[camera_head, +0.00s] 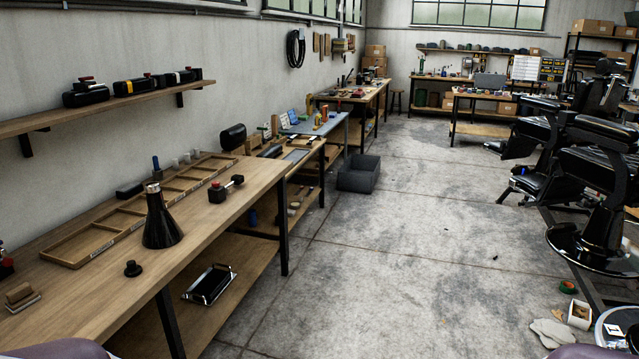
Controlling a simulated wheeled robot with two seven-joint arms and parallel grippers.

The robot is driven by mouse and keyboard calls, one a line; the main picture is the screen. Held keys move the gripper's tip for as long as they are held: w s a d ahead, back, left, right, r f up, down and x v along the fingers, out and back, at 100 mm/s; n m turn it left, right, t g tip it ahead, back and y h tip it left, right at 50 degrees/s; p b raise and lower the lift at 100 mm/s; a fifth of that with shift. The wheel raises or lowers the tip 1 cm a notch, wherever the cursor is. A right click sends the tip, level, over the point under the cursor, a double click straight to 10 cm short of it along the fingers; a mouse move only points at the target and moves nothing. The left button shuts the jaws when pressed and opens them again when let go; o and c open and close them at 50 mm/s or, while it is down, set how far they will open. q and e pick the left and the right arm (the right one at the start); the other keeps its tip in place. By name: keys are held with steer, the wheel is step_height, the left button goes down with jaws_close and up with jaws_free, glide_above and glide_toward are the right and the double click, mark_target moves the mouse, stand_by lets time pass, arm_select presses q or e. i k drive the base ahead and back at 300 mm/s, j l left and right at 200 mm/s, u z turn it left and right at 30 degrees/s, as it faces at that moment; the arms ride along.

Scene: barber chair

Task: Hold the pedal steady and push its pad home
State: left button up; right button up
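No part is clearly recognizable as the pedal or its pad. On the near wooden bench (215,222), a small dark piece with a short bar and a reddish top (226,188) lies behind a black cone-shaped part (161,222). A small round black knob (133,268) sits in front of the cone, apart from it. A black part with a bright metal frame (209,284) lies on the bench's lower shelf. Neither of my grippers is in view.
A shallow divided wooden tray (60,262) lies along the wall side of the bench. A wooden block (20,296) sits at the near left. A grey bin (358,174) stands on the floor. Black barber chairs (595,190) stand at right.

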mark_target(238, 178)
steer(key=i+l+z, duration=0.3)
steer(key=i, duration=1.7)
steer(key=i+j+z, duration=0.15)
steer(key=i+z, duration=0.15)
steer(key=i, duration=1.65)
steer(key=i+l+u, duration=0.25)
steer(key=i+u, duration=0.2)
steer(key=i, duration=0.25)
steer(key=i+l+u, duration=0.9)
steer(key=i+l, duration=0.25)
steer(key=l+u, duration=0.1)
steer(key=u, duration=2.1)
steer(key=i+j+z, duration=0.2)
steer(key=i, duration=0.45)
steer(key=i+j+z, duration=0.2)
steer(key=i+j, duration=0.3)
steer(key=i, duration=0.15)
steer(key=i+j+z, duration=0.2)
steer(key=i+j, duration=0.3)
steer(key=i, duration=0.1)
